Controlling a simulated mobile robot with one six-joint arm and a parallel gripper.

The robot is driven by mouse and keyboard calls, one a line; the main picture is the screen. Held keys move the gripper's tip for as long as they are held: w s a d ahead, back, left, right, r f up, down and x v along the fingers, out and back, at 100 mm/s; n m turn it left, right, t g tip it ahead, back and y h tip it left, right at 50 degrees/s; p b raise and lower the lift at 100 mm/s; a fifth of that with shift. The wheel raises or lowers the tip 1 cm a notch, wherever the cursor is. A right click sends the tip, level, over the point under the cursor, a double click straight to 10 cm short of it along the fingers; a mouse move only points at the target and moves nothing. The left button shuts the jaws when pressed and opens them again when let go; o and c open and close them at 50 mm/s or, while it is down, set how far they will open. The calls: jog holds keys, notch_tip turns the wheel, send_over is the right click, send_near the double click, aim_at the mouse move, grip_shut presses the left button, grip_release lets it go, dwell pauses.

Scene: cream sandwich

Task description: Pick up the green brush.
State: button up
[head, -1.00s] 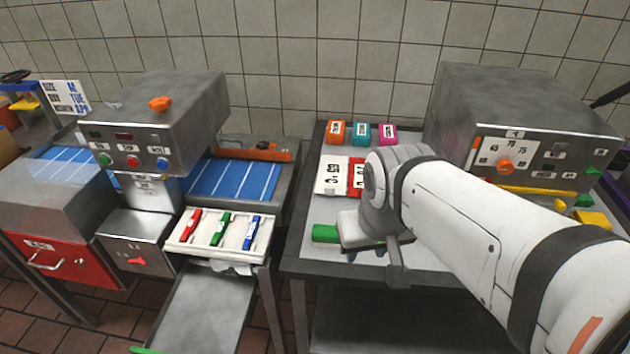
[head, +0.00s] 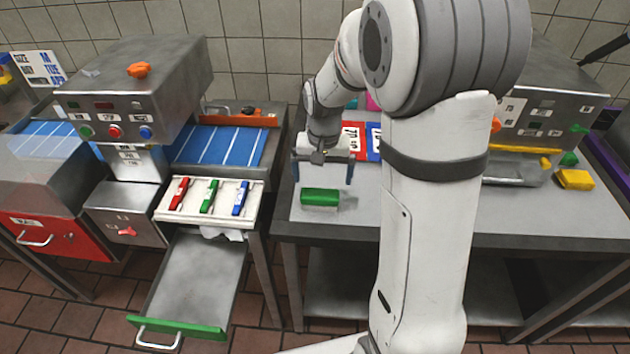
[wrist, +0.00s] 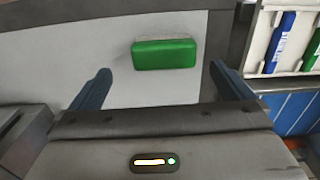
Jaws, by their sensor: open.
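The green brush (head: 319,197) looks like a plain green block lying on the grey-topped table. It also shows in the wrist view (wrist: 165,54), lying across the gap between the fingertips and a little past them. My gripper (head: 322,179) is open and empty, its two blue fingers pointing down. In the head view it hangs just behind and above the brush. In the wrist view (wrist: 160,72) the brush is narrower than the gap and touches neither finger.
A white tray (head: 250,212) with red, green and blue markers stands left of the table. Red and blue cards (head: 374,142) lie behind on the table. A metal machine (head: 560,90) and a yellow block (head: 574,180) are at the right. The tabletop around the brush is mostly clear.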

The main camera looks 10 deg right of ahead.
aim_at(320, 193)
jog(key=shift+w+f, duration=0.5)
jog(key=shift+f, duration=0.4)
jog(key=f, duration=0.2)
jog(key=f+p, duration=0.1)
jog(key=f, duration=0.4)
jog(key=shift+w+f, duration=0.25)
jog(key=shift+w, duration=0.05)
jog(key=shift+c, duration=0.2)
jog(key=c, duration=0.8)
jog(key=shift+o, duration=0.2)
jog(key=shift+r+b, duration=0.35)
jog(key=shift+r, duration=4.7)
